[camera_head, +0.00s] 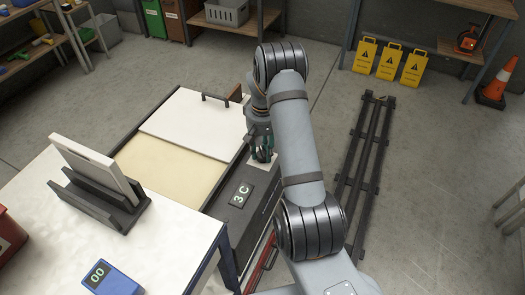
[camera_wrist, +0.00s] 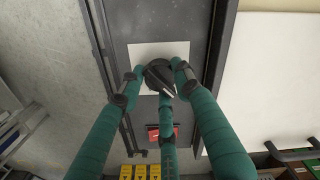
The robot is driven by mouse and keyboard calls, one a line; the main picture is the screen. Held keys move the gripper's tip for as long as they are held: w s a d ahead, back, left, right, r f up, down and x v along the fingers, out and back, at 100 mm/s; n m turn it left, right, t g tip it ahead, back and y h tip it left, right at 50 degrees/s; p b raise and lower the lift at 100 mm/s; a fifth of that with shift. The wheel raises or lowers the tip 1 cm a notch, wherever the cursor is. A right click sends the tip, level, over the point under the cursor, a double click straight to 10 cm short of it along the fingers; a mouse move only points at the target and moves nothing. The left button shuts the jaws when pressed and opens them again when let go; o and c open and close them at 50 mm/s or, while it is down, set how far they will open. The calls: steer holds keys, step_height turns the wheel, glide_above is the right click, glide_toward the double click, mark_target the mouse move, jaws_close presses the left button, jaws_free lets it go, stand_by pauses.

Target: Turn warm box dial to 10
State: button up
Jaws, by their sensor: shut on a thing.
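The black dial (camera_wrist: 159,76) sits on a white plate (camera_wrist: 148,51) on the dark control strip of the warm box (camera_head: 170,168). In the wrist view my teal three-fingered gripper (camera_wrist: 155,84) has its tips around the dial, shut on it. In the head view my gripper (camera_head: 262,148) is at the plate on the box's right side and hides most of the dial. A display (camera_head: 241,194) on the strip in front of the dial reads "3 C". I cannot read any marks around the dial.
A white panel with a dark handle (camera_head: 215,98) covers the box's far part.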

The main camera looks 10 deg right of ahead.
steer(key=shift+c, duration=1)
steer(key=shift+f+m+b, duration=0.25)
steer(key=shift+m+b, duration=0.25)
steer(key=shift+b, duration=0.3)
steer(key=shift+f+m+b, duration=0.1)
steer(key=shift+m+b, duration=0.5)
steer(key=shift+b, duration=0.05)
steer(key=shift+r+m+b, duration=0.2)
steer(key=shift+m+b, duration=0.5)
steer(key=shift+m, duration=0.4)
steer(key=shift+r+m, duration=0.2)
steer(key=shift+m, duration=0.1)
steer(key=o, duration=1.1)
